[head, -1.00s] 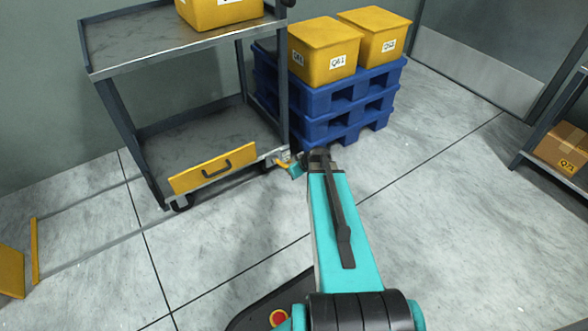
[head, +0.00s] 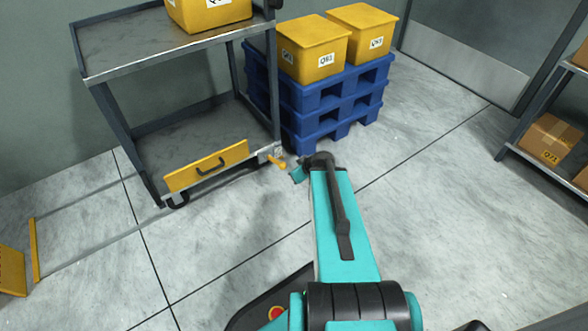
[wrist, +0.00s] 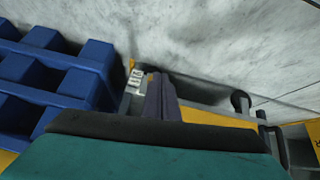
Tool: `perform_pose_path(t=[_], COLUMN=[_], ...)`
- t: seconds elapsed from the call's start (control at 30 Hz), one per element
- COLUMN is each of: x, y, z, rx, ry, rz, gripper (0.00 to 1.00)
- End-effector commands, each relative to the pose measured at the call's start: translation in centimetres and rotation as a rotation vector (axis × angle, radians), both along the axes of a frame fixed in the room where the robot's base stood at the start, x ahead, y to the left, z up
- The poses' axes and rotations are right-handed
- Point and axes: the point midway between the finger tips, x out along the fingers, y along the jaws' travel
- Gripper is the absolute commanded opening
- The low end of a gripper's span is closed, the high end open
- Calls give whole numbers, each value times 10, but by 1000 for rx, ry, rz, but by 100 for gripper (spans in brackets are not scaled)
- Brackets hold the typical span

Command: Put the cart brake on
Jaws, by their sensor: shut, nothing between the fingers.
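The cart (head: 200,110) is a grey two-shelf trolley at the left in the head view. A small orange-yellow lever (head: 277,162), which looks like its brake, sticks out low at its near right corner, beside a small pale label. In the wrist view a bit of yellow (wrist: 131,64) shows by the pale label (wrist: 136,79), largely hidden. My gripper (head: 298,174) is just right of the lever, seemingly apart from it. In the wrist view its dark fingers (wrist: 161,97) are together and empty beside the cart's corner.
Blue pallets (head: 318,100) with yellow bins (head: 313,50) stand close behind the cart's right side. A shelf with a carton (head: 548,140) is far right. The floor between is clear.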

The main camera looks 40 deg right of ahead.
Motion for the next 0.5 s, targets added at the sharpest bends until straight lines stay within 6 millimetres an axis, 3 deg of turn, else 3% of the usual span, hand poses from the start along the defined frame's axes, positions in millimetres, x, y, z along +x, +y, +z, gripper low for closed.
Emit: perform_pose_path(t=[0.5], x=[-11], y=[1], z=[8], rx=[0], ry=[-2], rz=[0], gripper=[0])
